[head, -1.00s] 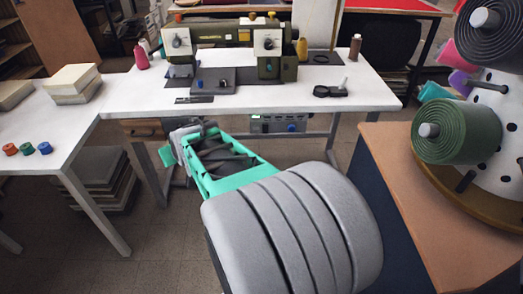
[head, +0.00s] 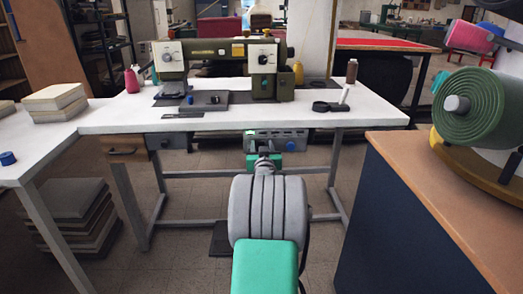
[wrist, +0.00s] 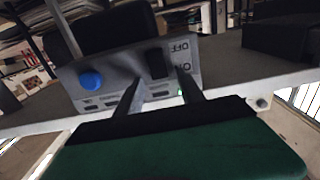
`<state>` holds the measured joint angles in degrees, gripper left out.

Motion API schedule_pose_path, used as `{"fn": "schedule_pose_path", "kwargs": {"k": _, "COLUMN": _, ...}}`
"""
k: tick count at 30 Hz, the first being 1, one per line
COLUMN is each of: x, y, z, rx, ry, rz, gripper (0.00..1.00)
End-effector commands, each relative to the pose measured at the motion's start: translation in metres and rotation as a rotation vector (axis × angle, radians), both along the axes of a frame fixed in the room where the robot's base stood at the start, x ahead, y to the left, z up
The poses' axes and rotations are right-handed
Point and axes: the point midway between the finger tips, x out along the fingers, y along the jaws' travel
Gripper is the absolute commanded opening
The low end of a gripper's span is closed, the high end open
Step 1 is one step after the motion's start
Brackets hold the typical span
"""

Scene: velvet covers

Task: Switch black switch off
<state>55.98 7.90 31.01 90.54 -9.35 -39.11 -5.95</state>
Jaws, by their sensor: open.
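The black switch (wrist: 157,63) is on a grey control panel (wrist: 118,72), between upside-down OFF and ON labels at its right. A small green light shows near the ON label. My gripper (wrist: 158,78) is open and empty, its two fingers reaching toward the panel on either side of the switch's lower end. I cannot tell whether the fingers touch the panel.
A blue knob (wrist: 91,80) sits beside the switch on the panel. The white table (head: 225,122) bears a sewing machine (head: 215,58). Table legs flank my arm.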

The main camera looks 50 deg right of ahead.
Motion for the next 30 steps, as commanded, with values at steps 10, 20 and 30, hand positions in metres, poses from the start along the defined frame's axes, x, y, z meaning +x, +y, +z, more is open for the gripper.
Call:
{"fn": "schedule_pose_path", "kwargs": {"k": 10, "x": 0.0031, "y": -0.0028, "z": 0.0003, "rx": 0.001, "ry": 0.000, "rz": 0.001, "gripper": 0.41}}
{"fn": "schedule_pose_path", "kwargs": {"k": 20, "x": 0.0030, "y": -0.0025, "z": 0.0003, "rx": 0.000, "ry": 0.000, "rz": 0.001, "gripper": 0.14}}
{"fn": "schedule_pose_path", "kwargs": {"k": 30, "x": 0.0030, "y": -0.0025, "z": 0.0002, "rx": 0.001, "ry": 0.001, "rz": 0.001, "gripper": 0.00}}
